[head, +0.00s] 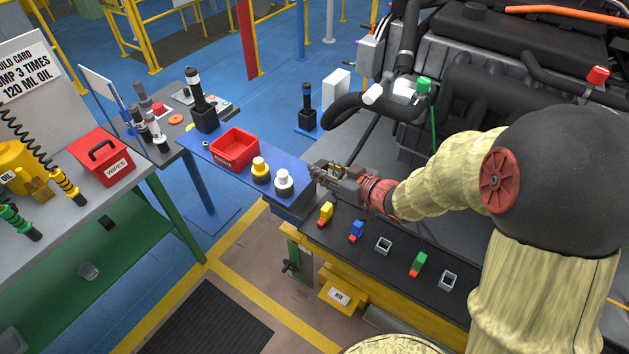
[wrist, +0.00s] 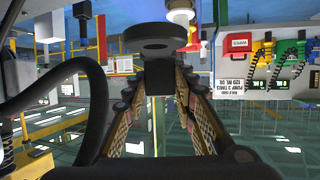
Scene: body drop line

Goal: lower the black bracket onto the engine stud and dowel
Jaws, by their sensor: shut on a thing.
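My gripper (head: 325,174) is at the front left of the engine (head: 470,90), beside the end of a blue shelf. In the wrist view my gripper (wrist: 160,88) has its two fingers closed in on the black bracket (wrist: 160,47). The bracket shows a block between the fingertips and a round, ring-like end beyond them. In the head view the bracket cannot be made out clearly against the gripper. I cannot pick out the engine stud and dowel in either view.
A yellow-topped piece (head: 260,168), a white-topped piece (head: 284,181) and a red bin (head: 234,148) stand on the blue shelf (head: 207,150) close to my gripper. Coloured connectors, such as a blue one (head: 357,231), line the black ledge (head: 325,240) below my arm. Hoses hang beyond.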

